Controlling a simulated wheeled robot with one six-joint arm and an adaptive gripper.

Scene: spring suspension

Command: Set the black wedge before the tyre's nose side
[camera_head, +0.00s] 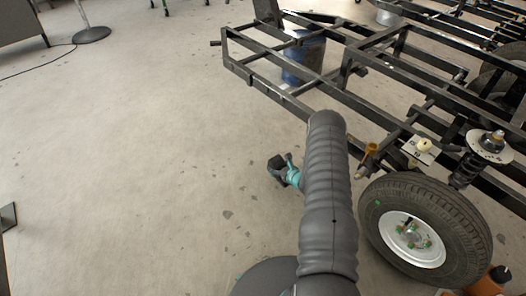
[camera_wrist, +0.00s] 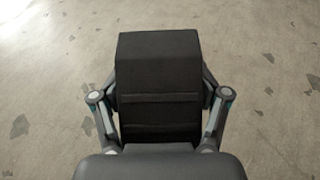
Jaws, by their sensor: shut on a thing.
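My gripper (camera_wrist: 158,104) is shut on the black wedge (camera_wrist: 158,68), which fills the middle of the wrist view between the two fingers. In the head view the wedge (camera_head: 275,164) is a small dark block left of my arm, with part of my gripper (camera_head: 287,171) beside it. The floor shows around it; I cannot tell its exact height. The tyre (camera_head: 385,215), black with a white rim, stands at the lower right under the frame. The wedge is left of and apart from the tyre. My arm hides the floor between them in part.
The black metal frame (camera_head: 268,87) spans the upper right, with a blue drum (camera_head: 303,62) beneath it. An orange object (camera_head: 487,284) lies by the tyre's right side. A dark item (camera_head: 8,217) is at the left edge. The floor at left is open.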

